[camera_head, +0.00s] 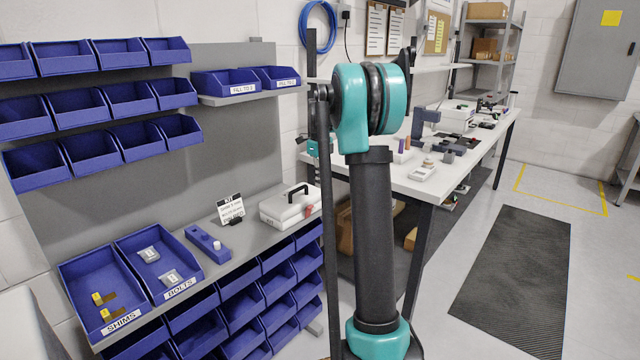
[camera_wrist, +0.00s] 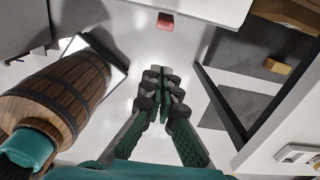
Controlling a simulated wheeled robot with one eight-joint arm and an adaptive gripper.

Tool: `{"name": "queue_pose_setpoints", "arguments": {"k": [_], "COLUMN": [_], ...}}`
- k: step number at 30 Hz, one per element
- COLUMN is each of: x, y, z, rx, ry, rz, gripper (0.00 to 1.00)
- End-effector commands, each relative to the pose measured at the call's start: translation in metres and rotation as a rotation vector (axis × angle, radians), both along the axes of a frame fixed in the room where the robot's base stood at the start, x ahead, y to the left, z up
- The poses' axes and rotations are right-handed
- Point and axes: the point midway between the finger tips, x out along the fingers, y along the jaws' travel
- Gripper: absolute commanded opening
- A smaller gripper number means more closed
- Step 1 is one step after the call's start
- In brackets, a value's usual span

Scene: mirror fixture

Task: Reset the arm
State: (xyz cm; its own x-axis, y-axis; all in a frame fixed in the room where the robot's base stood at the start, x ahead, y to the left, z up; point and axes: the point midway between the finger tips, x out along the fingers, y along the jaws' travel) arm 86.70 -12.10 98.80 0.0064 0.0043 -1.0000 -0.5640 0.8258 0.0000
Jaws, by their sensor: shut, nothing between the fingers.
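My arm (camera_head: 372,220), in teal and black, stands upright in the middle of the head view and hides part of the white table behind it. My gripper's fingertips cannot be made out in the head view. In the wrist view my gripper (camera_wrist: 161,70) points away from the camera. Its two dark green and grey fingers meet at the tips, with nothing between them. The tips appear over open light floor, touching nothing.
Left is a workbench with a SHIMS bin (camera_head: 77,267), a BOLTS bin (camera_head: 197,262) and a white case (camera_head: 286,211). The white table (camera_head: 405,186) stands behind my arm. In the wrist view, a brown banded barrel shape (camera_wrist: 75,85) is left of the fingers.

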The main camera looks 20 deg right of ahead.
Motion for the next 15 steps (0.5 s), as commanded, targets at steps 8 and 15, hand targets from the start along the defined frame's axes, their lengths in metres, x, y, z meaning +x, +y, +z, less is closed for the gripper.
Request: {"name": "queue_pose_setpoints", "arguments": {"k": [8,15], "x": [-0.023,-0.097], "y": [0.009,0.032], "z": [-0.004,-0.024], "rx": [-0.006,-0.049], "ry": [-0.024,-0.098], "rz": [0.166,0.706], "gripper": [0.00,0.00]}}
